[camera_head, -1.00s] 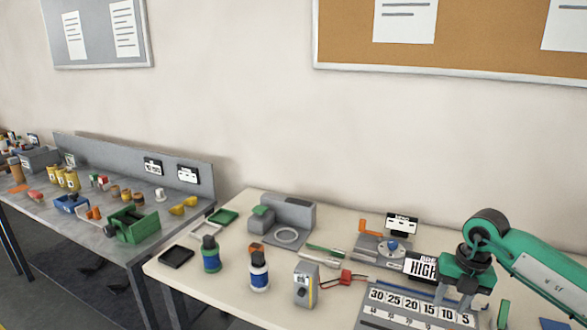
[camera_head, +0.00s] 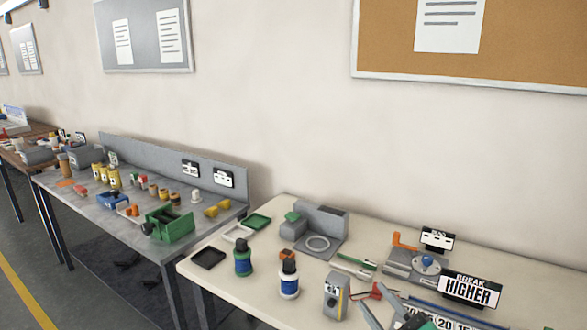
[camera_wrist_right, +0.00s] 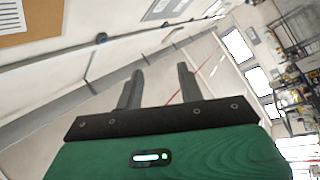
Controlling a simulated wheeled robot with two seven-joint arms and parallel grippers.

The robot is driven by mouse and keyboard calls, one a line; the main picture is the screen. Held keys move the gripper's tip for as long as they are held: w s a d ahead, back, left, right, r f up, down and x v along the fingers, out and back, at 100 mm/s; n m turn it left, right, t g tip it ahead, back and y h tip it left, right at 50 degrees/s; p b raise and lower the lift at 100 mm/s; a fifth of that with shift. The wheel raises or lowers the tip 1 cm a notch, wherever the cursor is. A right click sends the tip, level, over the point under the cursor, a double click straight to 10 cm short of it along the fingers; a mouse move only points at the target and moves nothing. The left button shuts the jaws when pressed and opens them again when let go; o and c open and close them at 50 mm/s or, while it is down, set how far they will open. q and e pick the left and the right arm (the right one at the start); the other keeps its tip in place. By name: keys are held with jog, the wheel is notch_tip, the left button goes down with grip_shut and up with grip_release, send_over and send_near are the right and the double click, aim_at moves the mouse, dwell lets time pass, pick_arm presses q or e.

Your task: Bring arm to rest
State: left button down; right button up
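My right gripper (camera_head: 382,302) shows at the bottom edge of the head view, in front of the cream table (camera_head: 235,290). Its two grey fingers point up in the picture, and only a bit of its green body shows. In the right wrist view the fingers (camera_wrist_right: 158,80) stand apart with nothing between them, so it is open and empty. That view looks along a wall and floor. The rest of the right arm is out of the head view. My left gripper is in neither view.

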jog(key=s+d+f+m+g+h, duration=0.2)
jog(key=s+d+f+m+h, duration=0.15)
jog(key=f+m+h, duration=0.35)
jog(key=s+d+f+m+g+h, duration=0.3)
jog(key=d+f+m+h, duration=0.25)
jog(key=f, duration=0.25)
jog(key=s+a+f+m+g+y, duration=0.1)
jog(key=s+f+g, duration=0.45)
jog(key=s, duration=0.45)
jog(key=s+a+f+m+g+y, duration=0.1)
jog(key=s+f+g, duration=0.45)
jog(key=s, duration=0.45)
notch_tip(320, 180, down, 33)
jog(key=s, duration=0.1)
jog(key=s+d+f+g, duration=0.1)
jog(key=s+d+f, duration=0.2)
jog(key=s+f, duration=1.5)
jog(key=shift+s+n+g+h, duration=0.3)
jog(key=shift+n+h, duration=0.05)
